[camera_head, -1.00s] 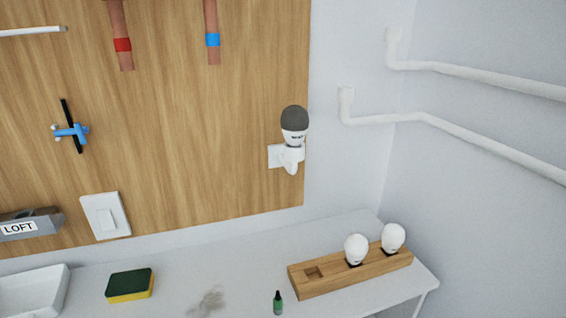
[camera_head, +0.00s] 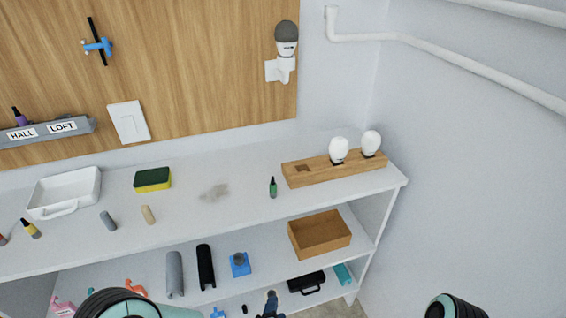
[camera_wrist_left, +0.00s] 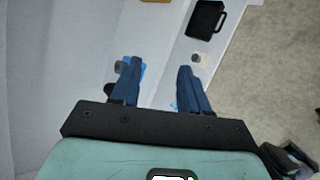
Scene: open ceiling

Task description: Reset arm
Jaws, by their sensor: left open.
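My left gripper shows in the left wrist view (camera_wrist_left: 159,72) with its two blue fingers apart and nothing between them. In the head view the left gripper (camera_head: 270,298) is a small dark shape at the bottom edge, in front of the lower shelves. Its fingers are partly cut off there. My left arm shows at the bottom left of the head view. A rounded part of my right arm shows at the bottom right; the right gripper is out of view.
A white shelf unit (camera_head: 230,215) holds a wooden bulb holder (camera_head: 305,175), a sponge (camera_head: 152,180), a white tray (camera_head: 50,205) and a green bottle (camera_head: 273,188). Lower down are a brown box (camera_head: 320,234) and a black case (camera_head: 306,283). Pipes run along the right wall.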

